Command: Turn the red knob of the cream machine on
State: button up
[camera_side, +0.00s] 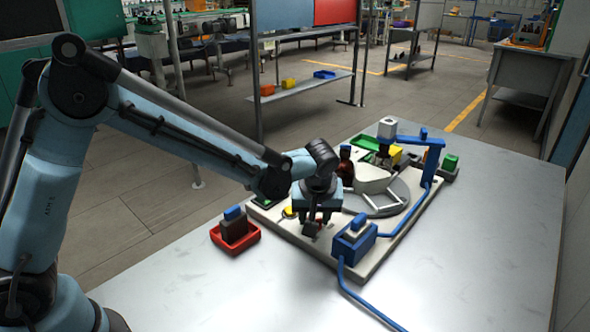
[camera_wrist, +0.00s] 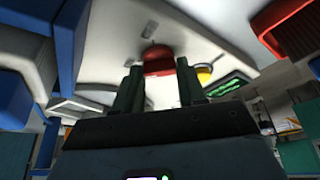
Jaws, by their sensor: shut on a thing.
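The cream machine (camera_side: 282,228) lies flat on the metal table, with a round grey turntable (camera_side: 402,200) on it. Its cream face also fills the upper part of the wrist view (camera_wrist: 205,28). The red knob (camera_wrist: 158,58) shows on that face, between the dark fingers of my gripper (camera_wrist: 160,84). My gripper is shut on the knob, its fingers on either side of it. In the side view my gripper (camera_side: 313,226) points down at the front left part of the machine, and the knob is hidden there. The knob's exact angle is hard to tell.
A red tray (camera_side: 237,247) with a blue-topped dark item stands left of the machine. A blue box (camera_side: 355,241) stands close to the right of my gripper. A yellow button (camera_wrist: 204,74) is beside the knob. A blue post (camera_side: 431,160) stands at the back right.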

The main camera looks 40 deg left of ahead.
jog(key=shift+n, duration=0.4)
jog(key=o, duration=1.1)
jog(key=shift+c, duration=0.2)
jog(key=v, duration=1.2)
jog(key=shift+w+d, duration=0.1)
